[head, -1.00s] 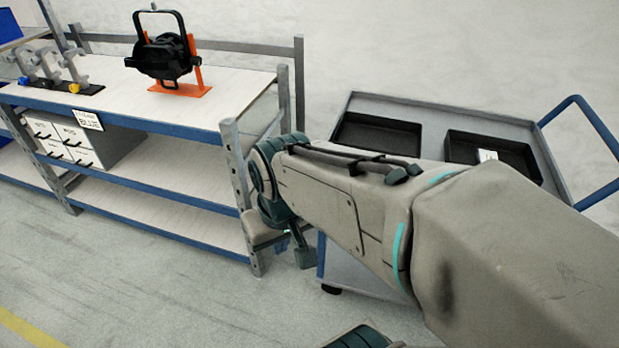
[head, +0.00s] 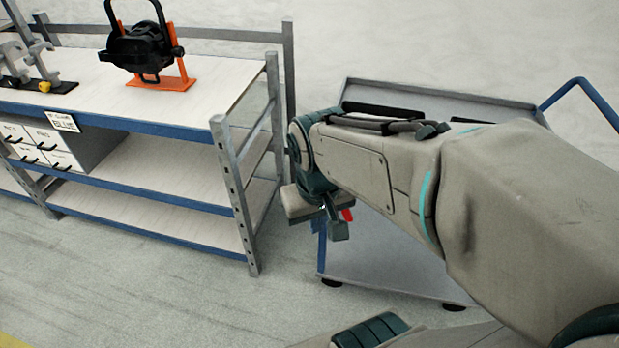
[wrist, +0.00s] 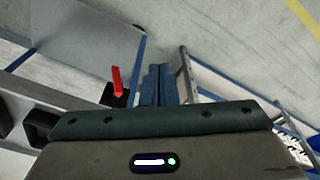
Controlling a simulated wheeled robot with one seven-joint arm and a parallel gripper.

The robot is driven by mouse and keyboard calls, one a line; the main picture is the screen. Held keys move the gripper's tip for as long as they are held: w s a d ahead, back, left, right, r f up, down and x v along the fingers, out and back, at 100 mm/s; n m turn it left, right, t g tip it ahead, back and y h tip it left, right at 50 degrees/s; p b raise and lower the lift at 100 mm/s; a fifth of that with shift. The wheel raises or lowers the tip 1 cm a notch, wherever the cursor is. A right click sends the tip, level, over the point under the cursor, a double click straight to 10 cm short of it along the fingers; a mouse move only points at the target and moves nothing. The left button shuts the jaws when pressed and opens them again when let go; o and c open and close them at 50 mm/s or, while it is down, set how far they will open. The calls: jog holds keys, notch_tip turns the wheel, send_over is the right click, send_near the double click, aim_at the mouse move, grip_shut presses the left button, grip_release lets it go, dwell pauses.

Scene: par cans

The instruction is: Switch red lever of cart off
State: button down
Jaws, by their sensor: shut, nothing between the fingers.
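The red lever (wrist: 117,80) sticks up from a small black mount (wrist: 114,99) on the cart in the wrist view. In the head view only a small red part (head: 347,214) shows beside my wrist. The cart (head: 400,267) is grey with a blue edge; its side panel also shows in the wrist view (wrist: 85,45). My gripper (wrist: 158,72) is shut and empty, its two blue-grey fingers together just right of the lever with a small gap in the picture.
A workbench (head: 170,128) with blue edges and metal posts stands left of the cart. It carries a black lamp on an orange stand (head: 160,82), clamps and a drawer box (head: 48,147). The cart's blue handle (head: 580,90) is at the far right. Floor between bench and cart is clear.

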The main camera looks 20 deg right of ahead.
jog(key=w+d+f+g+h+b, duration=0.25)
jog(key=w+f+h, duration=0.2)
jog(key=f, duration=0.45)
jog(key=w+d+f+g+h+b, duration=0.2)
jog(key=w+f+g+h+b, duration=0.2)
jog(key=f+h, duration=0.3)
jog(key=w+a+f+n+t+h+b, duration=0.2)
jog(key=w+f+t+h, duration=0.2)
jog(key=f, duration=0.3)
jog(key=w+a+f+n+t+h+b, duration=0.3)
jog(key=w+f+t+h, duration=0.1)
jog(key=f, duration=0.4)
jog(key=shift+w+f+t, duration=0.3)
jog(key=shift+w+t, duration=0.5)
jog(key=shift+t, duration=0.05)
jog(key=shift+d, duration=0.1)
jog(key=s+r+x, duration=0.1)
jog(key=s+x, duration=0.1)
jog(key=x, duration=1)
jog(key=shift+s+d, duration=0.3)
jog(key=shift+d, duration=0.3)
